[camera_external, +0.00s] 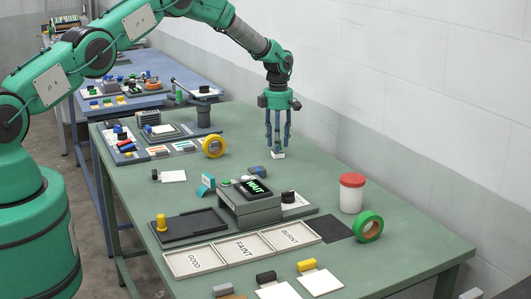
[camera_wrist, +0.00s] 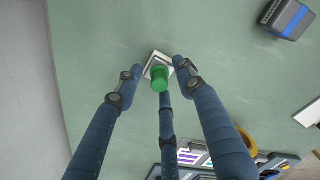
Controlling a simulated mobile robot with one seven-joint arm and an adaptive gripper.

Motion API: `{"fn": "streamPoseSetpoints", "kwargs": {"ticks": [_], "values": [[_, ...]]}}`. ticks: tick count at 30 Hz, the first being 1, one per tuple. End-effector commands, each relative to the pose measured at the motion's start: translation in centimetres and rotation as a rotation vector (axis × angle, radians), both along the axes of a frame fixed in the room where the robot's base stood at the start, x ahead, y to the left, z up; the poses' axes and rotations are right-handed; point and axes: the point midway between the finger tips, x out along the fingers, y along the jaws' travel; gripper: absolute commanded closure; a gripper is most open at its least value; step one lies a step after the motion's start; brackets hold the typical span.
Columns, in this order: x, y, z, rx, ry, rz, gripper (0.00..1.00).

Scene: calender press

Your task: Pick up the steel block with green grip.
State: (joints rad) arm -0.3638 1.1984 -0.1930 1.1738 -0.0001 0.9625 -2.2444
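The steel block with green grip (camera_wrist: 159,75) is in the upper middle of the wrist view, a pale square base with a round green knob. In the external view its pale base (camera_external: 278,155) shows just under my gripper, at the far right side of the green table; the green knob is hidden there by the fingers. My gripper (camera_external: 277,148) points straight down over it. I cannot tell whether any finger touches the base.
The green table (camera_external: 330,180) is clear around the block. A wall (camera_external: 400,120) runs close behind. A yellow tape roll (camera_external: 214,146) and a blue-grey block (camera_external: 257,171) lie nearby. A press (camera_external: 250,207), a red-lidded jar (camera_external: 351,193) and green tape (camera_external: 369,226) stand nearer the camera.

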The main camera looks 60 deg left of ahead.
Motion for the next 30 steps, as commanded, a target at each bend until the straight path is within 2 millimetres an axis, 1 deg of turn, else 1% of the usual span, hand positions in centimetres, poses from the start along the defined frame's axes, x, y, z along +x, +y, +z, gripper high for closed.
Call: {"fn": "streamPoseSetpoints", "kwargs": {"ticks": [6,7,8,12,24,30], "values": [[0.0,0.0,0.0,0.000,0.000,0.000,0.62],[0.0,0.0,0.0,0.000,0.000,0.000,0.66],[0.0,0.0,0.0,0.000,0.000,0.000,0.72],[0.0,0.0,0.0,0.000,0.000,0.000,1.00],[0.0,0.0,0.2,0.001,-0.001,0.000,1.00],[0.1,0.0,1.0,0.001,-0.003,0.000,1.00]]}}
